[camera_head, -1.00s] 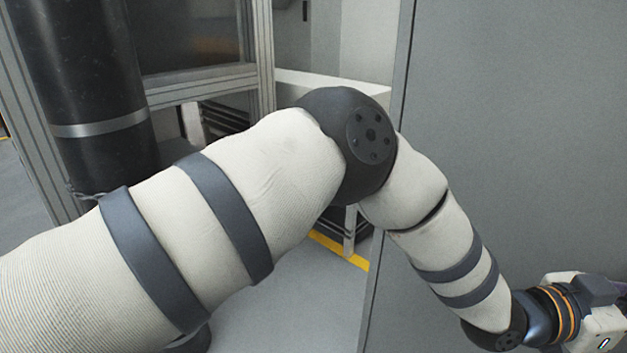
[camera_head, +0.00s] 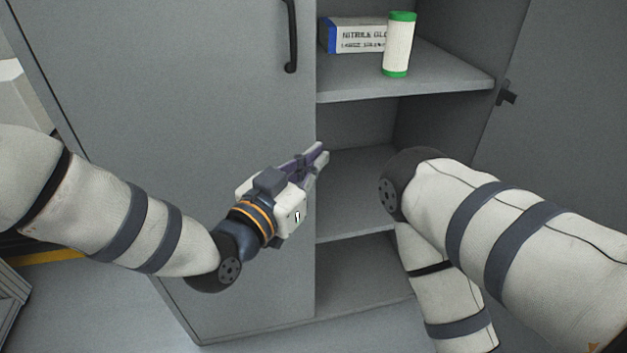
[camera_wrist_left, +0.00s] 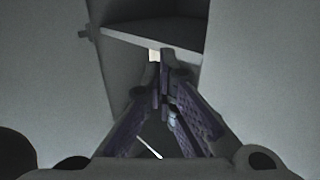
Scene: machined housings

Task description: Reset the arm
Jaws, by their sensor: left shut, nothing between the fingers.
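My left gripper (camera_head: 318,155) is shut and empty. In the head view it is in front of the grey cabinet, near the inner edge of the closed left door, and points up and to the right. Its two purple-padded fingers also show in the left wrist view (camera_wrist_left: 160,98), with their tips together. My left arm comes in from the left and bends at the wrist below the gripper. My right arm comes in from the right and bends down in front of the open part of the cabinet. The right gripper is out of the frame.
The grey cabinet has its left door (camera_head: 190,120) closed, with a black handle (camera_head: 291,38). Its right door (camera_head: 560,130) stands open. On the upper shelf (camera_head: 420,82) are a nitrile glove box (camera_head: 355,36) and a white canister with green ends (camera_head: 399,45). The lower shelves look bare where visible.

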